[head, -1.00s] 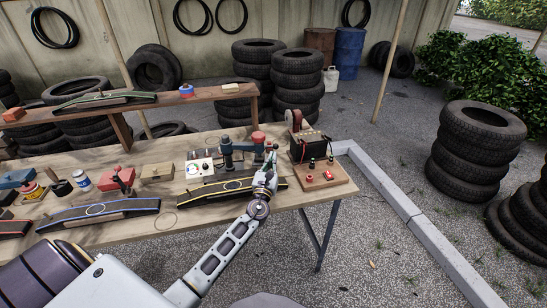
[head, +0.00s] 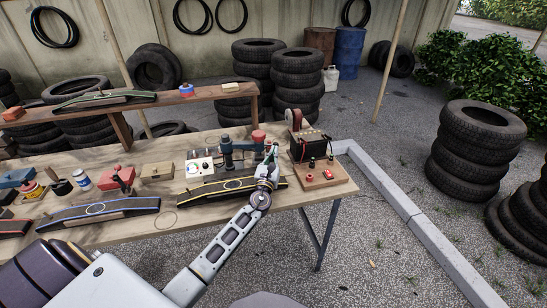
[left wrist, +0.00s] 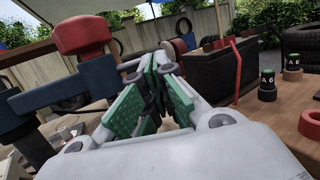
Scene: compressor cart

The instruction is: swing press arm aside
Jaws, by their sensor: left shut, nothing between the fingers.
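The press is a blue-grey post (head: 226,150) standing at the back of the bench behind a strip with a yellow outline. Its press arm (head: 243,145) reaches to the right and carries a red knob (head: 258,136). In the left wrist view the press arm (left wrist: 65,88) and the big red knob (left wrist: 84,32) fill the left side. My left gripper (head: 270,154) is just right of the arm's end. Its green-padded fingers (left wrist: 150,92) are together with nothing between them. I cannot tell whether they touch the arm. My right gripper is not in view.
A black battery (head: 311,146) on a wooden board (head: 325,177) with terminals stands close to the right of my gripper. A white control box (head: 200,167) is left of the press. Strip (head: 225,190) lies in front. The bench's right edge is near.

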